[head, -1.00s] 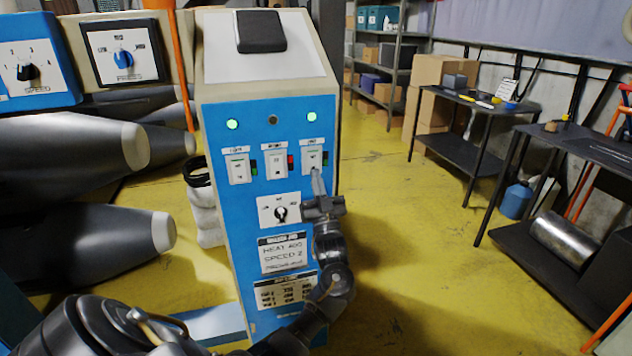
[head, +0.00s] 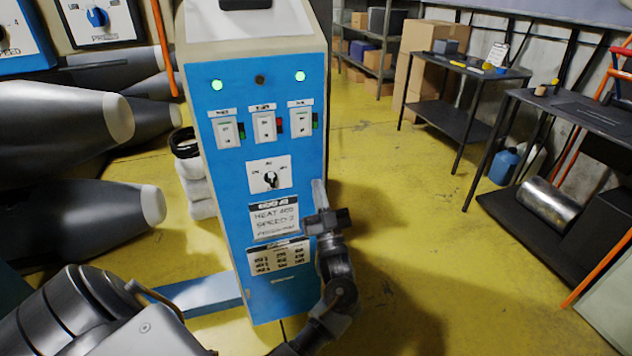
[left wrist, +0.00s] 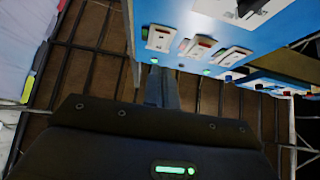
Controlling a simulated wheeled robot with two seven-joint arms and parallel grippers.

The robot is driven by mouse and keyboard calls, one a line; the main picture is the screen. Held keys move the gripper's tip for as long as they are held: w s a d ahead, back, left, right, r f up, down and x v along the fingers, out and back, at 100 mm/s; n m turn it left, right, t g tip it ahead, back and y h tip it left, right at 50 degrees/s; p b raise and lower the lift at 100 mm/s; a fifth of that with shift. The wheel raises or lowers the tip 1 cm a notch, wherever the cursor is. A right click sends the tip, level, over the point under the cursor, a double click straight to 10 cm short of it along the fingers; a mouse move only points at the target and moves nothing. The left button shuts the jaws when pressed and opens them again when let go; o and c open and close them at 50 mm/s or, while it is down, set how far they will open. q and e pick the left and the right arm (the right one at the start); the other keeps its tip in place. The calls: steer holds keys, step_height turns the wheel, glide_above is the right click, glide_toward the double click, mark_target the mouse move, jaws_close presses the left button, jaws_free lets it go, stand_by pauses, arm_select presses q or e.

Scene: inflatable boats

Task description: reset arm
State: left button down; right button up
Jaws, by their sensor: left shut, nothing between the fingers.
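My left gripper (head: 318,186) is shut and empty. It points upward at the right edge of the blue control cabinet (head: 232,215), beside the heat and speed label (head: 273,218). It looks clear of the switches; whether it touches the cabinet edge I cannot tell. In the left wrist view its closed fingers (left wrist: 160,85) point toward the cabinet's front, with rocker switches (left wrist: 160,38) beyond. The cabinet has three rocker switches (head: 264,126) in a row and a black rotary knob (head: 271,179) below. Two green lamps glow, with a dark one between. My right gripper is not in view.
Grey inflatable boat tubes (head: 60,125) fill the left side. A black table (head: 465,75) and a workbench (head: 580,125) stand at the right, with a metal cylinder (head: 547,203) on the lower shelf. The yellow floor (head: 400,200) between is open.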

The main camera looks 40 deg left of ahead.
arm_select(q)
steer(key=shift+f, duration=0.1)
stand_by(0.5)
